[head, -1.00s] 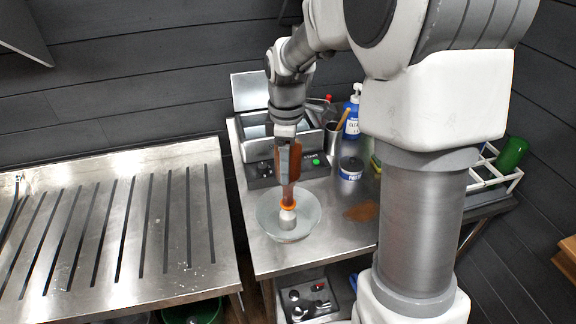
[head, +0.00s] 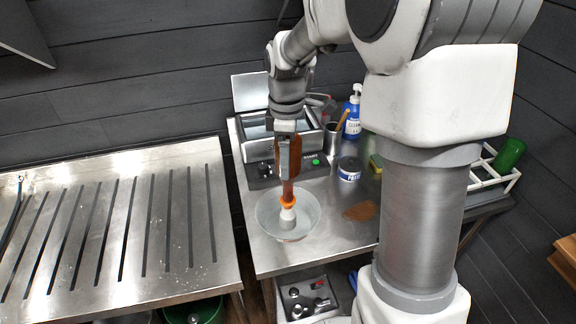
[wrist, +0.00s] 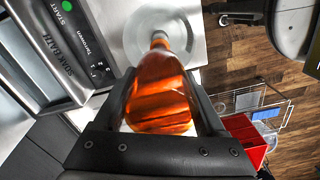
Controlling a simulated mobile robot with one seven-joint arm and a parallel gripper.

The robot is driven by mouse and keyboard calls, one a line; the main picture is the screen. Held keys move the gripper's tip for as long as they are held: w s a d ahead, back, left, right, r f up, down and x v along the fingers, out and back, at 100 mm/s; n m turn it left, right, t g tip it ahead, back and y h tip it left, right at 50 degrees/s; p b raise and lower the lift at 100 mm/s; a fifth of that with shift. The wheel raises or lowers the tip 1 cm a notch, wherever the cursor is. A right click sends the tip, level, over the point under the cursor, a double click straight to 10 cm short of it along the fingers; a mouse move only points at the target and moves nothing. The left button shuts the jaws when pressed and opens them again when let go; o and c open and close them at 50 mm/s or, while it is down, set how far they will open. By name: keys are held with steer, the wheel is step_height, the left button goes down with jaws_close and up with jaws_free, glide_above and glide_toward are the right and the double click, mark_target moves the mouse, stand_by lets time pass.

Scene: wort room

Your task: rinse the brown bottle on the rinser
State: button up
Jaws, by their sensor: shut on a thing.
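The brown bottle (head: 291,170) hangs upside down, neck down, in the head view. My gripper (head: 289,157) is shut on its body, with one finger in front of the glass. In the wrist view the bottle (wrist: 160,92) lies between the two dark fingers, its neck pointing away from the camera. The rinser (head: 308,212) is a pale round bowl with a white upright piece (head: 288,217) in its middle.
A soak bath (head: 262,172) with a green start button stands behind the rinser. A blue pump bottle (head: 352,115), a small labelled tub (head: 350,169) and a brown patch (head: 360,211) are to the right. A green bottle (head: 510,153) is in a white rack. A slotted metal table (head: 120,235) is at left.

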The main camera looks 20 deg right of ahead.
steer(key=shift+r, duration=0.1)
stand_by(0.3)
steer(key=shift+r+p, duration=2.85)
steer(key=shift+r, duration=0.6)
steer(key=shift+d, duration=0.1)
